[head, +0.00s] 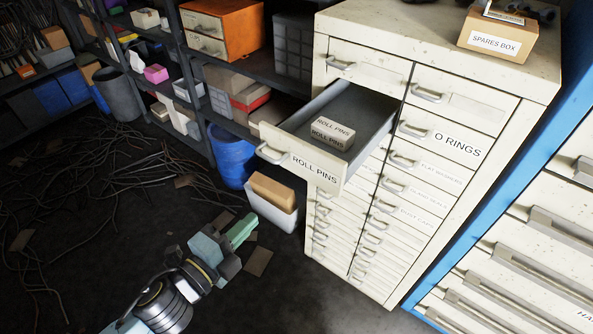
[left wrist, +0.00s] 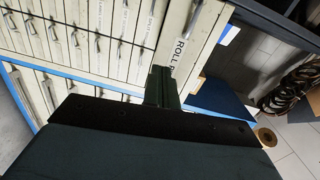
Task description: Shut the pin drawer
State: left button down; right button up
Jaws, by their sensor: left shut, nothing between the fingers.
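The pin drawer (head: 313,172), labelled ROLL PINS, is pulled well out of a cream cabinet (head: 440,120), in the upper part of its left column. A small box marked ROLL PINS (head: 332,132) lies inside it. The drawer's handle (head: 271,154) is at the left of its front. My left gripper (head: 246,226) has its green fingers shut and empty, in front of the drawer and lower in the picture, apart from it in the head view. In the left wrist view the fingers (left wrist: 162,78) appear just below the drawer front (left wrist: 187,42); the gap cannot be judged. My right gripper is out of view.
Other cabinet drawers, such as O RINGS (head: 455,140), are shut. A spares box (head: 497,42) sits on top. A white bin (head: 275,208) and a blue drum (head: 232,160) stand on the floor behind my gripper. Loose cables (head: 100,190) cover the floor at left.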

pick_arm(q)
notch_tip(320, 180, up, 3)
jog(key=d+m, duration=0.1)
jog(key=p, duration=0.2)
send_near(306, 166)
jog(key=shift+h, duration=0.4)
jog(key=x, duration=0.6)
jog(key=shift+w+a+f, duration=0.1)
jog(key=shift+w+f, duration=0.05)
jog(key=shift+f, duration=0.1)
jog(key=shift+w+d, duration=0.25)
jog(key=shift+w, duration=0.05)
